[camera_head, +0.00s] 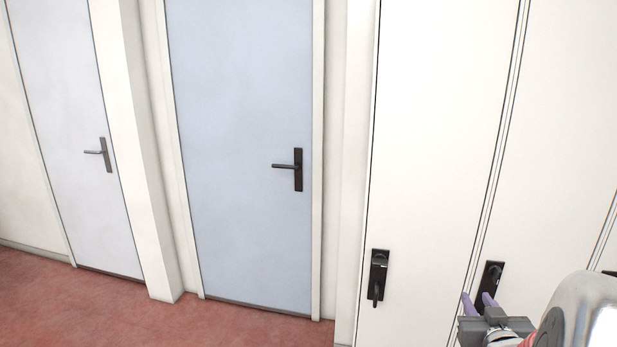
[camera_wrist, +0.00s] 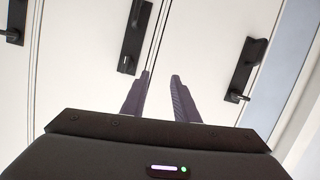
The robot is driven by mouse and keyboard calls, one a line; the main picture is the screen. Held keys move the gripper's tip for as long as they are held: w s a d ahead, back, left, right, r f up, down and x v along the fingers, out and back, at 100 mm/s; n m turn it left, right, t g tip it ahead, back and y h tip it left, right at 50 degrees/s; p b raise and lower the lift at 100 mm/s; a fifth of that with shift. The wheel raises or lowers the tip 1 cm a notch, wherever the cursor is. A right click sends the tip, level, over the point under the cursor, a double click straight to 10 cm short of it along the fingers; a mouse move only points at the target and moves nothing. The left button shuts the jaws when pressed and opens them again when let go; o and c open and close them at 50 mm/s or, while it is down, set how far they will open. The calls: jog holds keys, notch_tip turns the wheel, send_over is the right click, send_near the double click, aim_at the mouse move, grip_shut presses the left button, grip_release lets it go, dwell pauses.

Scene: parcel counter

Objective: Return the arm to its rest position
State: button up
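My gripper (camera_head: 478,298) is at the lower right of the head view, in front of the white cabinet doors (camera_head: 440,130). Its two purple-grey fingers stand apart with nothing between them. In the wrist view, my gripper (camera_wrist: 161,76) points at the white doors, its fingers on either side of a door seam. A dark handle plate (camera_head: 490,280) shows just behind the fingers in the head view. I cannot tell whether the fingers touch the door or handle.
Another dark handle (camera_head: 378,277) is on the cabinet door to the left. Two pale blue doors (camera_head: 240,130) (camera_head: 62,120) with lever handles (camera_head: 297,169) (camera_head: 105,154) stand further left, with a white pillar (camera_head: 150,150) between them. The red floor (camera_head: 90,310) at lower left is clear.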

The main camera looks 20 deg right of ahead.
jog(key=w+a+r+n+g+y, duration=0.1)
jog(key=a+g+y, duration=0.1)
jog(key=a, duration=0.7)
jog(key=w+a+r+n+g+y, duration=0.1)
jog(key=a+r, duration=0.1)
jog(key=a, duration=0.8)
jog(key=s+a+n+g+y, duration=0.1)
jog(key=s+a+g+y, duration=0.1)
jog(key=s+a, duration=0.3)
jog(key=s+a+n+g+y, duration=0.2)
jog(key=s+a, duration=0.4)
jog(key=a, duration=0.8)
jog(key=shift+f+y, duration=0.2)
jog(key=shift+y, duration=0.4)
jog(key=shift+s, duration=0.1)
